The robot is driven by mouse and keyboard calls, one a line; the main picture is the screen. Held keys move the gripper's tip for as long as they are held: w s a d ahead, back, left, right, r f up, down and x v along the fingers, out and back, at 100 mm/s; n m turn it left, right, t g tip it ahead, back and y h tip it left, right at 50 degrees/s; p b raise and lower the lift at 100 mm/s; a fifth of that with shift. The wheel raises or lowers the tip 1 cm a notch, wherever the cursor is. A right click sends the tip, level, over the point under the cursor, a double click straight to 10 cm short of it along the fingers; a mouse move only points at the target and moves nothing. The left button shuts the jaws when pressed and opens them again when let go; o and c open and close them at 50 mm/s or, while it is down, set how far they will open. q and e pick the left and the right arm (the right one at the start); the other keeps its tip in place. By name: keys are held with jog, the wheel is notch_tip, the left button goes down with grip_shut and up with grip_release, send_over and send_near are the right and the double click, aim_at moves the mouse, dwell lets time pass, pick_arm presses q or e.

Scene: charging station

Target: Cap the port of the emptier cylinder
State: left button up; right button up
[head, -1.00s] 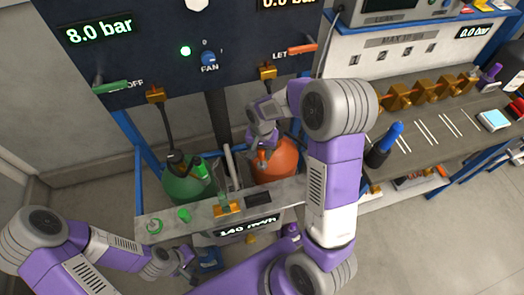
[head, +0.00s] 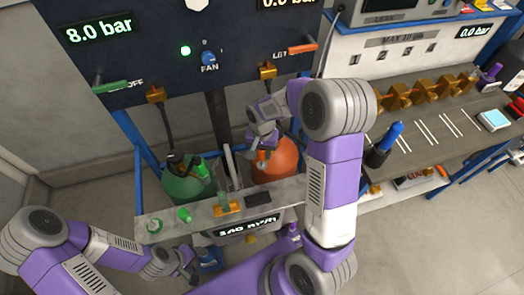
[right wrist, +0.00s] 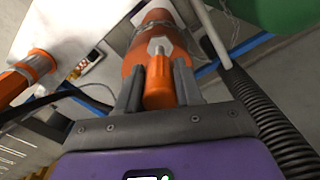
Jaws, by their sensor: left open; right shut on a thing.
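The orange cylinder (head: 287,163) stands behind the grey shelf, right of the green cylinder (head: 188,186). My right gripper (head: 260,150) is over its upper left side. In the right wrist view, my right gripper (right wrist: 158,92) is shut on a small orange cap (right wrist: 158,84). The cap lies in line with the metal port (right wrist: 159,47) of the orange cylinder (right wrist: 157,25); I cannot tell whether it is fully seated. A hose fitting is on the green cylinder's top. My left gripper (head: 186,260) is open and empty, low in front of the shelf.
Green caps (head: 185,214) sit on the grey shelf (head: 165,211) with a brass fitting (head: 227,208). The panel (head: 140,45) above reads 8.0 bar at left. A workbench (head: 430,130) with brass parts and a blue-tipped tool (head: 388,136) is at the right.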

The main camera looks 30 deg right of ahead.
aim_at(262, 160)
jog(key=shift+f+b, duration=1.9)
jog(key=shift+f, duration=0.7)
jog(key=o, duration=1.1)
jog(key=shift+r+p, duration=1.05)
jog(key=shift+r, duration=2.75)
